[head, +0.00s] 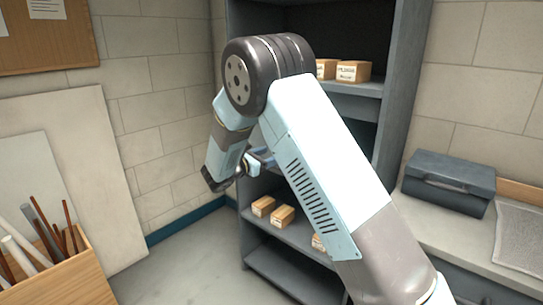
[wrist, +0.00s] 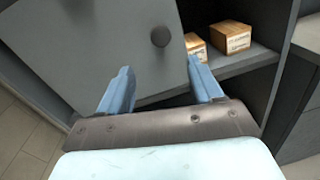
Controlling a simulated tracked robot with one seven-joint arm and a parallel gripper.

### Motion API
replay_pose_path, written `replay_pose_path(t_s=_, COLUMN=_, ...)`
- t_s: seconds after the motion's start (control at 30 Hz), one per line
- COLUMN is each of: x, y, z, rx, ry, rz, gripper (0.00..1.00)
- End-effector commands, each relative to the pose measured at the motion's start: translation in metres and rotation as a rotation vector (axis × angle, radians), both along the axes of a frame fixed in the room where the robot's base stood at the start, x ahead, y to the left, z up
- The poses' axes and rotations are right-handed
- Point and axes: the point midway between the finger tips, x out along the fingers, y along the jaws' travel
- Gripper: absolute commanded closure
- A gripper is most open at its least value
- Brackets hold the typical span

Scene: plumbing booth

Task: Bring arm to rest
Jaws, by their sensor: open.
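My gripper (wrist: 158,72) is open, with its two blue fingers apart and nothing held between them. In the wrist view it points at a grey panel (wrist: 95,45) with a round dark knob (wrist: 160,36); I cannot tell whether the fingers touch the panel. In the head view my arm reaches up and bends down in front of the grey shelf unit (head: 397,100). A bit of my gripper (head: 262,160) shows behind the wrist, and the rest is hidden by my arm.
Small cardboard boxes stand on the upper shelf (head: 353,71) and lower shelf (head: 282,216). A dark toolbox (head: 450,182) sits on the counter (head: 455,232) at right. A wooden bin (head: 65,278) of pipes stands at left. Floor (head: 195,262) between is clear.

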Motion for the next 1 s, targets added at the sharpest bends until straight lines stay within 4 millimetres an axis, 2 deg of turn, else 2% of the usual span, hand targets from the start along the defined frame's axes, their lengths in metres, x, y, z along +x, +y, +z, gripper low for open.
replay_pose_path(t_s=0.27, x=0.0, y=-0.001, z=0.001, rx=0.002, ry=-0.001, rz=-0.002, gripper=0.35)
replay_pose_path(t_s=0.37, x=-0.003, y=-0.01, z=0.006, rx=0.028, ry=-0.002, rz=-0.02, gripper=0.35)
replay_pose_path(t_s=0.47, x=-0.011, y=-0.032, z=0.019, rx=0.093, ry=-0.009, rz=-0.07, gripper=0.35)
replay_pose_path(t_s=0.57, x=-0.026, y=-0.063, z=0.035, rx=0.192, ry=-0.019, rz=-0.143, gripper=0.35)
replay_pose_path(t_s=0.8, x=-0.075, y=-0.132, z=0.068, rx=0.457, ry=-0.063, rz=-0.326, gripper=0.35)
replay_pose_path(t_s=1.0, x=-0.124, y=-0.177, z=0.089, rx=0.674, ry=-0.118, rz=-0.472, gripper=0.35)
